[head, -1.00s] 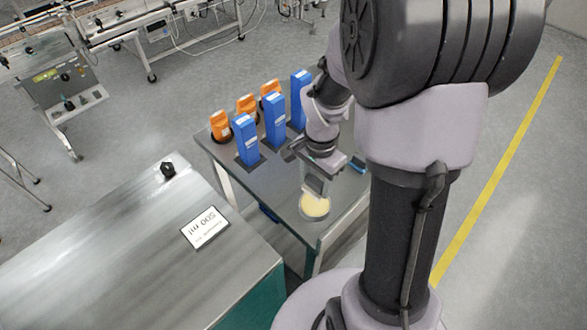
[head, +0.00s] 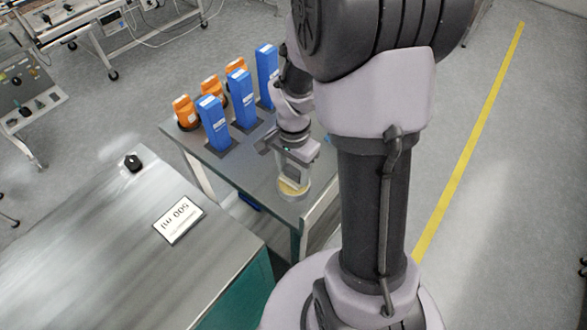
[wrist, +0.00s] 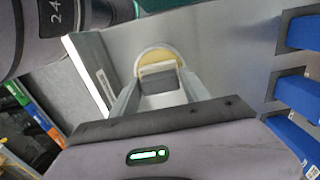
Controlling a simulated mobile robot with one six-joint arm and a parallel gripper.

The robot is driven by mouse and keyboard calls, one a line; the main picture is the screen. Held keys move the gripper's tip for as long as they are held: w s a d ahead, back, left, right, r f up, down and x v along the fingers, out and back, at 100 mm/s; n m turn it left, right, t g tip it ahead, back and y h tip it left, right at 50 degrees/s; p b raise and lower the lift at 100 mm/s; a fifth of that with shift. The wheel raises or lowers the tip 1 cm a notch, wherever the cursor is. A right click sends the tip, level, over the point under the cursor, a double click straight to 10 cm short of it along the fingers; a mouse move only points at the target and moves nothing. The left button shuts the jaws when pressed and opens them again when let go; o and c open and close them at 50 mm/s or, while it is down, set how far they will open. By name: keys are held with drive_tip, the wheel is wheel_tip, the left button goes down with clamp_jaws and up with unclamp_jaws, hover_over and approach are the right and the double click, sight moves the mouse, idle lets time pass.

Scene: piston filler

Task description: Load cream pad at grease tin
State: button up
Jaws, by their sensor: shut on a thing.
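The grease tin (head: 294,196) is a round, shallow tin with pale yellow grease, near the front corner of the small grey table (head: 262,178). My gripper (head: 291,181) points down over it, its tips at the tin. In the wrist view, my gripper (wrist: 158,90) is shut on the cream pad (wrist: 158,82), a grey block with a pale edge at its far end. I cannot tell whether the pad touches the grease. The fingers hide part of the tin.
Blue upright boxes (head: 240,97) and orange containers (head: 186,112) stand in rows at the table's back. A larger metal-topped bench (head: 90,250) with a "500 ml" sign (head: 179,220) and a black knob (head: 133,162) lies to the left. Grey floor is open at right.

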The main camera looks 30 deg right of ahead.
drive_tip(key=shift+f+b, duration=0.6)
idle(1.5)
wheel_tip(320, 180, up, 7)
drive_tip(key=p, duration=0.5)
drive_tip(key=shift+r+p, duration=0.15)
drive_tip(key=shift+p, duration=0.15)
